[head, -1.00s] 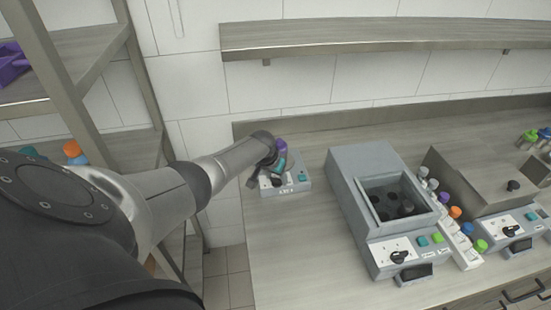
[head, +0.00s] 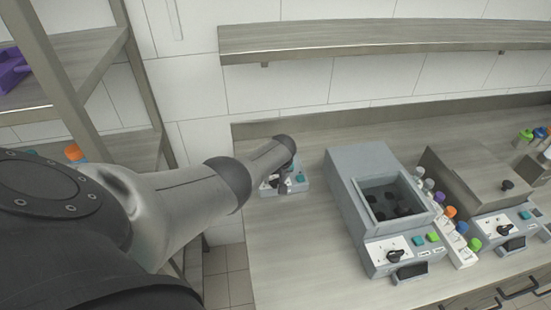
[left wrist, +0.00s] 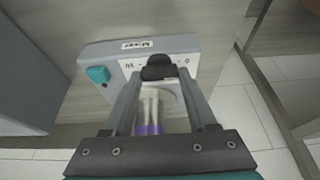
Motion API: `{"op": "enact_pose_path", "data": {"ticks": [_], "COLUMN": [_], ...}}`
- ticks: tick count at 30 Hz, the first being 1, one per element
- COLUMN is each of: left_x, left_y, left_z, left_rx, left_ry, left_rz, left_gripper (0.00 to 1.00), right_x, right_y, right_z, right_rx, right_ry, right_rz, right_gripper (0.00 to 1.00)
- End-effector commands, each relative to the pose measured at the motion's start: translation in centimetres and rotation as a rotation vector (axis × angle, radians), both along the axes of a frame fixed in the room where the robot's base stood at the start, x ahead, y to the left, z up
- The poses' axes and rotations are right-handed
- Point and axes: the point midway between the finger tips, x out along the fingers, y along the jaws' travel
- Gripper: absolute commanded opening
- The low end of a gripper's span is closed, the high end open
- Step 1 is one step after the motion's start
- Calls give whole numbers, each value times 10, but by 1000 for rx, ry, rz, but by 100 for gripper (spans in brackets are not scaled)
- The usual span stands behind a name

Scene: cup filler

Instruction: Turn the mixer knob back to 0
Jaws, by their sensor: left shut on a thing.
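The mixer (head: 301,180) is a small grey box on the counter near the wall, labelled "Mixer" in the left wrist view (left wrist: 95,55). Its black knob (left wrist: 158,67) sits on a white dial plate with a mark at each side. My left gripper (left wrist: 159,77) is shut on the knob, one finger at each side. It covers part of the mixer in the head view (head: 283,186). A pale cylinder with a purple end (left wrist: 149,112) shows between the fingers in the left wrist view; its support is hidden. The knob's exact pointing is hard to tell. My right gripper is not in view.
A teal button (left wrist: 98,74) is beside the dial plate. A larger grey machine (head: 345,180) with a dark open well stands to the right, beside a row of coloured-cap vials (head: 450,212). Bare counter (head: 300,240) lies in front of the mixer.

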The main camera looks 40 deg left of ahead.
Motion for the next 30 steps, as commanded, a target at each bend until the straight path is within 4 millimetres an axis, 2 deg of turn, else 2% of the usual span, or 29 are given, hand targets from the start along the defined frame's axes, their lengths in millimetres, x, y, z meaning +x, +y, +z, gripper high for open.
{"op": "enact_pose_path", "data": {"ticks": [14, 15, 22, 30], "left_x": [0, 0, 0, 0], "left_y": [0, 0, 0, 0], "left_z": [0, 0, 0, 1], "left_rx": [-2, -2, -1, -1], "left_ry": [0, 0, 0, 0], "left_rz": [18, 18, 16, 14], "left_gripper": [2, 61, 87, 88], "right_x": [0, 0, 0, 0], "right_y": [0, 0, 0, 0], "right_z": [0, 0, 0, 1], "right_rx": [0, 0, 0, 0], "right_ry": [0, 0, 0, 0], "right_rz": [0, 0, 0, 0], "right_gripper": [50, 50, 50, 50]}}
